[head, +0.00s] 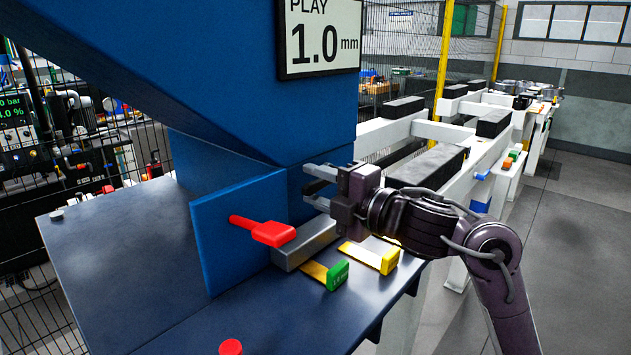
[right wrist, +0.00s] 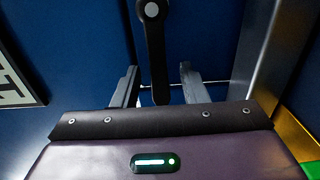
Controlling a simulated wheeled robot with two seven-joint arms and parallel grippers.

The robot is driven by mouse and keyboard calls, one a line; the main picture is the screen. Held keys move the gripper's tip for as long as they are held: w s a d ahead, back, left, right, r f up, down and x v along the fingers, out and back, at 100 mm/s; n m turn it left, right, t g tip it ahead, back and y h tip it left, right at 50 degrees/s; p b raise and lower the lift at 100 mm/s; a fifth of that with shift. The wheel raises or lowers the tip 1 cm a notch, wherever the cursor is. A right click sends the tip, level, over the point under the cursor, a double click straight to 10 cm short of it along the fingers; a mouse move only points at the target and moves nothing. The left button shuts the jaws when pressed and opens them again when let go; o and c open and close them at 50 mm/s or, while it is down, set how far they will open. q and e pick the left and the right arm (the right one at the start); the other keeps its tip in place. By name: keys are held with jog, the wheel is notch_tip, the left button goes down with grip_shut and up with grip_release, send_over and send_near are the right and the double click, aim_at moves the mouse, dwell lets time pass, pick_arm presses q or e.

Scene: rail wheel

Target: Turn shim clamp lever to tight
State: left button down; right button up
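A black lever (right wrist: 155,55) with a round pale-centred pivot shows in the right wrist view. It hangs straight down against a dark blue face. My right gripper (head: 318,186) is open beside the blue housing in the head view. In the right wrist view its two fingers (right wrist: 158,88) stand on either side of the lever's lower end, with gaps visible. The black lever is not discernible in the head view. My left gripper is not in view.
A grey metal block (head: 305,246) lies beside the plate. Strips with green (head: 337,274) and yellow (head: 389,261) tabs lie on the dark table (head: 120,260). A red knob (head: 231,347) is at the front. A sign (head: 320,40) reads "PLAY 1.0 mm". A white frame stands behind.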

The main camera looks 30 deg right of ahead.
jog(key=shift+w+a, duration=0.15)
jog(key=shift+w, duration=0.1)
grip_shut()
dwell(0.3)
